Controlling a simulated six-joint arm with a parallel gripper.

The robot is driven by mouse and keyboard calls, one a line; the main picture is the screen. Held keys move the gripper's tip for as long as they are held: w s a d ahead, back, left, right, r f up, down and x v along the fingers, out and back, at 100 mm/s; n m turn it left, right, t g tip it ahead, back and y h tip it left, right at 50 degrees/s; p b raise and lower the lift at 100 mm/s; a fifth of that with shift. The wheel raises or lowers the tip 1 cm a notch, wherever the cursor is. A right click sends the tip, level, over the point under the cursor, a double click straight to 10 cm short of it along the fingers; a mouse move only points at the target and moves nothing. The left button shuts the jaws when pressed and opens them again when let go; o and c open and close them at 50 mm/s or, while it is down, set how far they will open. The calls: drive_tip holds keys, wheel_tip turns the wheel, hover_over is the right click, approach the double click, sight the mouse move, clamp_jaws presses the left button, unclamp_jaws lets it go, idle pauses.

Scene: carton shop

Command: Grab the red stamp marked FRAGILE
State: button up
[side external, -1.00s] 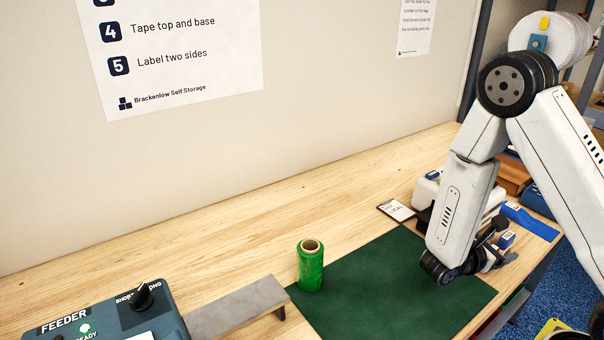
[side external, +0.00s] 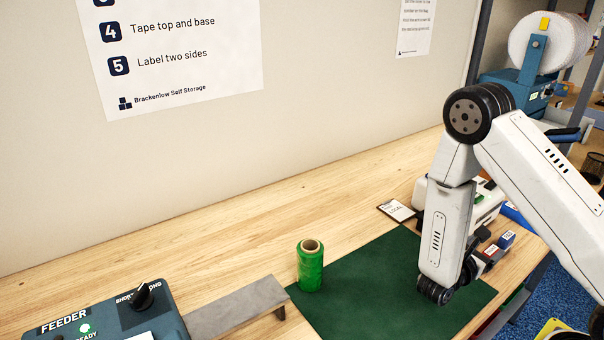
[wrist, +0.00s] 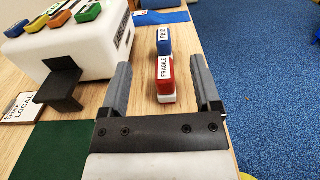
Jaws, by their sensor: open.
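The red stamp (wrist: 165,87), with a white label reading FRAGILE and a white base, stands on the wooden bench in the wrist view. My gripper (wrist: 160,64) is open, with one grey finger on each side of the red stamp and a gap to each. Whether the fingers are at its height I cannot tell. A blue stamp (wrist: 165,46) labelled PAID stands just beyond it. In the side external view the red stamp (side external: 490,252) shows partly, beside the blue stamp (side external: 506,240); my wrist hides most of my gripper there.
A white machine (wrist: 85,45) with coloured pieces on top and a black ledge stands left of my gripper. A LOCAL card (wrist: 22,107) and green mat (wrist: 50,148) lie nearby. The bench edge and blue floor (wrist: 265,80) are right.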

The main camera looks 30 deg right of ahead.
sight(493, 251)
drive_tip(key=shift+f, duration=2.7)
drive_tip(key=shift+d, duration=0.85)
drive_tip(key=shift+d+r, duration=0.1)
drive_tip(key=shift+d, duration=2.8)
clamp_jaws()
